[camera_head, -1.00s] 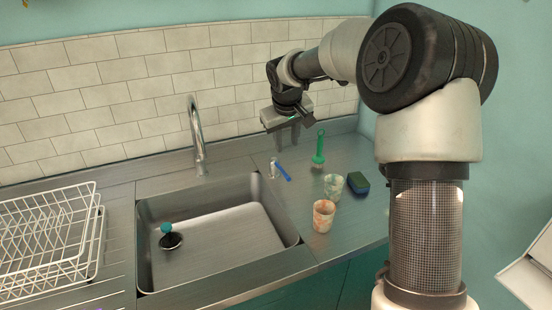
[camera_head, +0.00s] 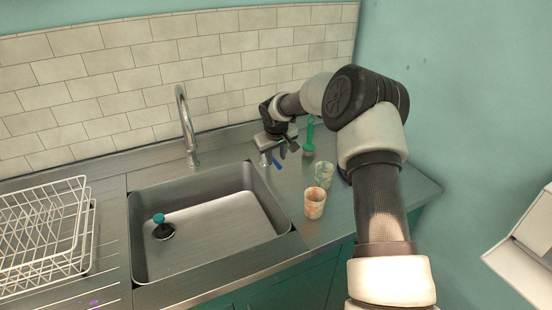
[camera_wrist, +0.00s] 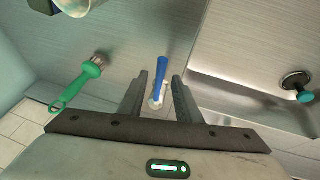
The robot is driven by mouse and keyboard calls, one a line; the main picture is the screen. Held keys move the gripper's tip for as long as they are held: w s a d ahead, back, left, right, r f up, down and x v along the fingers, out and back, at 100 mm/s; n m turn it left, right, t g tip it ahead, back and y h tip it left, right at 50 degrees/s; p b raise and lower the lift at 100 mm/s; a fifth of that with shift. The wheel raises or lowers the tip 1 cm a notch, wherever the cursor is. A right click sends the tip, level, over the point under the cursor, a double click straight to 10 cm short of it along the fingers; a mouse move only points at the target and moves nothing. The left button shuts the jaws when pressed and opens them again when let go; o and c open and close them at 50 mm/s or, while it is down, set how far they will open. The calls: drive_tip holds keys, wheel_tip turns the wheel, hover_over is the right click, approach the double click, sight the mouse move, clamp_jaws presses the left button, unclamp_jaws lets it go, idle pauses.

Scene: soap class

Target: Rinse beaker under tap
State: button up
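Two beakers stand upright on the counter right of the sink: a pale green-and-white beaker (camera_head: 325,175) and an orange-and-white beaker (camera_head: 315,204) nearer the front. Part of one beaker shows at the top of the wrist view (camera_wrist: 76,5). The tap spout (camera_head: 186,125) arches at the back of the sink (camera_head: 215,215). A tap lever with a blue handle (camera_wrist: 161,70) stands on the counter by the sink's back right corner. My gripper (camera_head: 287,150) is above this lever. In the wrist view my gripper (camera_wrist: 159,76) is open and empty, with the lever showing between its fingers.
A black plug with a teal knob (camera_head: 160,226) lies in the sink. A white wire dish rack (camera_head: 45,235) is at the left. A tiled wall bounds the back.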

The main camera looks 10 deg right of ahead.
drive_tip(key=shift+x, duration=0.85)
drive_tip(key=shift+c, duration=0.5)
clamp_jaws()
drive_tip(key=shift+f, duration=0.1)
